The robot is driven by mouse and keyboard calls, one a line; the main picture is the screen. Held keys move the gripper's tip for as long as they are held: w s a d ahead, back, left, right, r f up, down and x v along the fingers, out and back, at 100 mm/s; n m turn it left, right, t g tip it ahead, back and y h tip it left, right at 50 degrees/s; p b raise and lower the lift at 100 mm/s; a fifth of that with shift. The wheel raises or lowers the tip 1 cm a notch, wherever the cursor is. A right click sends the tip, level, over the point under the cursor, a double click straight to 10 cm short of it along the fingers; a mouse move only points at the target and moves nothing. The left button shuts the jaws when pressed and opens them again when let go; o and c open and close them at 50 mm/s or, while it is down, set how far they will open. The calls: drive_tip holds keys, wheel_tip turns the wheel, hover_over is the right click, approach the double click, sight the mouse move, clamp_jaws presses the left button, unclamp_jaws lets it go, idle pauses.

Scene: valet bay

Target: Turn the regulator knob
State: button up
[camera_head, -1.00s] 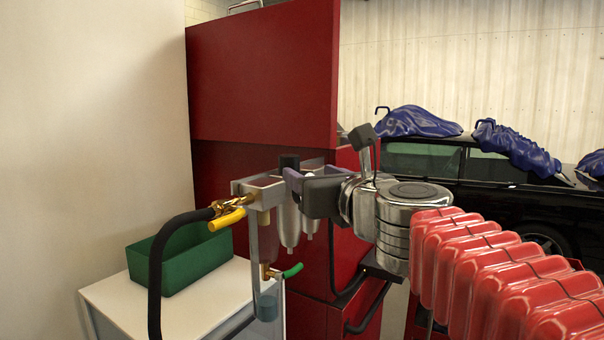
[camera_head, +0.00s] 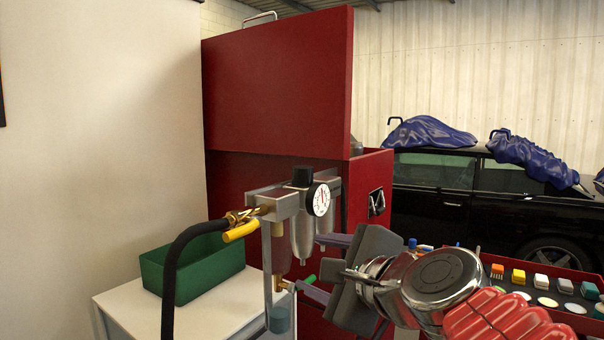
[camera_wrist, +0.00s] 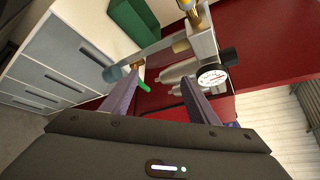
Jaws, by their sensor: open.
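The regulator knob (camera_head: 303,176) is a short black cylinder upright on top of a grey metal air unit (camera_head: 272,205). A round white gauge (camera_head: 318,199) sits on the unit just right of the knob. In the wrist view, the knob (camera_wrist: 231,57) shows at the right beside the gauge (camera_wrist: 212,77). My gripper (camera_head: 313,263) is open and empty, below and slightly right of the knob, near the hanging filter bowls (camera_head: 302,232). In the wrist view, its two purple fingers (camera_wrist: 162,80) are spread apart, with the right fingertip near the gauge. The knob is clear of both fingers.
A black hose (camera_head: 172,270) and a yellow valve handle (camera_head: 241,231) are at the unit's left. A green bin (camera_head: 190,272) stands on a white cabinet (camera_head: 215,318). A red panel (camera_head: 275,85) rises behind. A tray of coloured blocks (camera_head: 588,326) is at right.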

drive_tip(key=s+d+f+n+g+h, duration=0.3)
drive_tip(key=s+d+f+n+g, duration=0.1)
drive_tip(key=s+f+n, duration=0.4)
drive_tip(key=s+d+f+n+g+h, duration=0.3)
drive_tip(key=s+d+f+n, duration=0.4)
drive_tip(key=f, duration=1)
drive_tip(key=s+n, duration=0.2)
drive_tip(key=n, duration=0.2)
drive_tip(key=shift+s+d+n+g, duration=0.2)
drive_tip(key=shift+s+n+g, duration=0.1)
drive_tip(key=shift+n+g, duration=0.1)
drive_tip(key=shift+c, duration=0.4)
